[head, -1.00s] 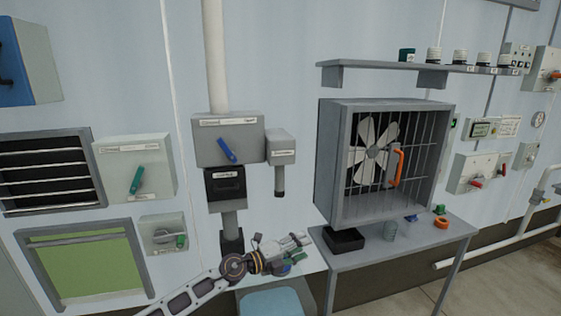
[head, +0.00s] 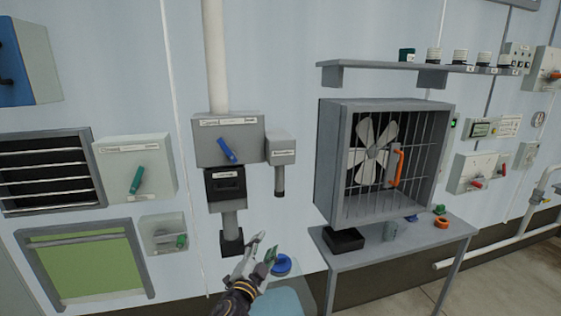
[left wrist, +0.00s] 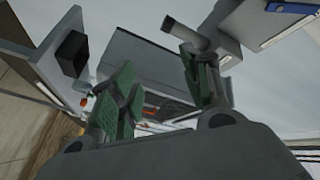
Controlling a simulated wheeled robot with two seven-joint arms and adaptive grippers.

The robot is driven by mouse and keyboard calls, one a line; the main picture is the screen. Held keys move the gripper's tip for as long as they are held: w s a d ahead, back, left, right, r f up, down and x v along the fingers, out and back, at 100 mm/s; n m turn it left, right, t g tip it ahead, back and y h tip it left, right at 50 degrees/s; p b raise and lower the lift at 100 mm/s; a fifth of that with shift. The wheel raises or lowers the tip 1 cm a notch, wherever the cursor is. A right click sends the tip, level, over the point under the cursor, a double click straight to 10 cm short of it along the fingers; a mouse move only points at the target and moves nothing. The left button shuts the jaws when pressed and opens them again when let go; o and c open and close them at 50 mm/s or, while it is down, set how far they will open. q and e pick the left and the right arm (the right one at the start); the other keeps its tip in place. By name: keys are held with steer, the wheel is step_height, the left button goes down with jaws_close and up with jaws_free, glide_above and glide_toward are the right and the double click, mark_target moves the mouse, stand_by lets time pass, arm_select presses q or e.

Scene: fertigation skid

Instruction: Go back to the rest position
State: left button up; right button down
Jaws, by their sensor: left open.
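My left gripper (head: 262,254) is in the lower middle of the head view, below the grey switch box (head: 228,139) with the blue handle. Its green-padded fingers are apart and nothing is between them. The same open gripper (left wrist: 165,100) fills the middle of the left wrist view. A blue round object (head: 282,264) lies just right of the gripper, apart from the fingers as far as I can tell. My right gripper is not in either view.
A shelf (head: 385,67) with several jars is above. A light-blue surface (head: 280,303) lies below the gripper.

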arm_select(q)
steer(key=s+a+f+n+g+y, duration=0.6)
steer(key=s+a+f+n+g, duration=0.15)
steer(key=s+a+f, duration=0.5)
steer(key=s+a+f+n+g+h, duration=0.1)
steer(key=s+a+f+n+g, duration=0.2)
steer(key=s, duration=0.6)
steer(key=s+a+f+g, duration=0.2)
steer(key=s+f+g, duration=0.25)
steer(key=s, duration=0.55)
step_height(320, 180, down, 33)
steer(key=s, duration=0.3)
steer(key=s+a+f+g, duration=0.1)
steer(key=s+a+f, duration=0.1)
steer(key=s+f, duration=0.8)
steer(key=s+a+f+g, duration=0.1)
steer(key=s+a+f, duration=0.1)
steer(key=s+f, duration=0.8)
steer(key=shift+s+f, duration=0.15)
steer(key=shift+s, duration=0.75)
